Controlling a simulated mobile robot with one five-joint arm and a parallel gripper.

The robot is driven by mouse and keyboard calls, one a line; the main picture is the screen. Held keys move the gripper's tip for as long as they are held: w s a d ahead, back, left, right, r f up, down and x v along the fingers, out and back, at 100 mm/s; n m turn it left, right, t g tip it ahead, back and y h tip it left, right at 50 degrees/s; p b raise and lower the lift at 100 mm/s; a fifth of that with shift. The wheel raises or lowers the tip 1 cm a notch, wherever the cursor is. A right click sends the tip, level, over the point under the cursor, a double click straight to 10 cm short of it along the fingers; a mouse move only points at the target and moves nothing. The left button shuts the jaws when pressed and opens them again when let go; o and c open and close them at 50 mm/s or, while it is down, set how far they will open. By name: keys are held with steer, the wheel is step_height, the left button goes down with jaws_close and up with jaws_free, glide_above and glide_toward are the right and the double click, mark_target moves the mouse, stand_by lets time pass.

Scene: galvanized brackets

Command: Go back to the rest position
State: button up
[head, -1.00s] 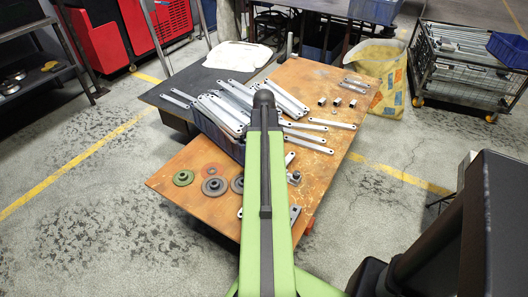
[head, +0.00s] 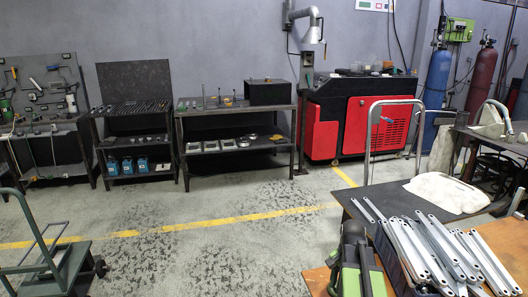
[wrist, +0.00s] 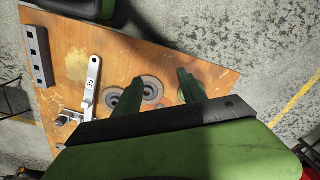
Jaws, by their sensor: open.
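My gripper (wrist: 160,80) shows in the wrist view with its two green fingers spread apart and nothing between them. It is over the orange-brown tabletop (wrist: 205,62). Round grey discs (wrist: 152,88) lie on the tabletop around and partly behind the fingers. A light metal bracket (wrist: 93,78) lies left of the fingers, apart from them. In the head view part of my green arm shows at the bottom, and my fingers cannot be made out. A pile of galvanized brackets (head: 430,245) lies right of the arm.
A dark perforated bar (wrist: 38,55) lies near the tabletop's left edge. In the head view a green cart (head: 55,262) stands at the left, with shelves (head: 235,108) and a red-black machine (head: 362,120) behind. The floor (head: 210,260) between is clear.

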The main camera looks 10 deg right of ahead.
steer(key=a+n, duration=1.2)
steer(key=a, duration=1.4)
step_height(320, 180, up, 16)
steer(key=w+p, duration=0.1)
steer(key=p, duration=1.5)
steer(key=shift+d+r, duration=0.15)
steer(key=shift+r, duration=0.05)
steer(key=shift+c, duration=0.3)
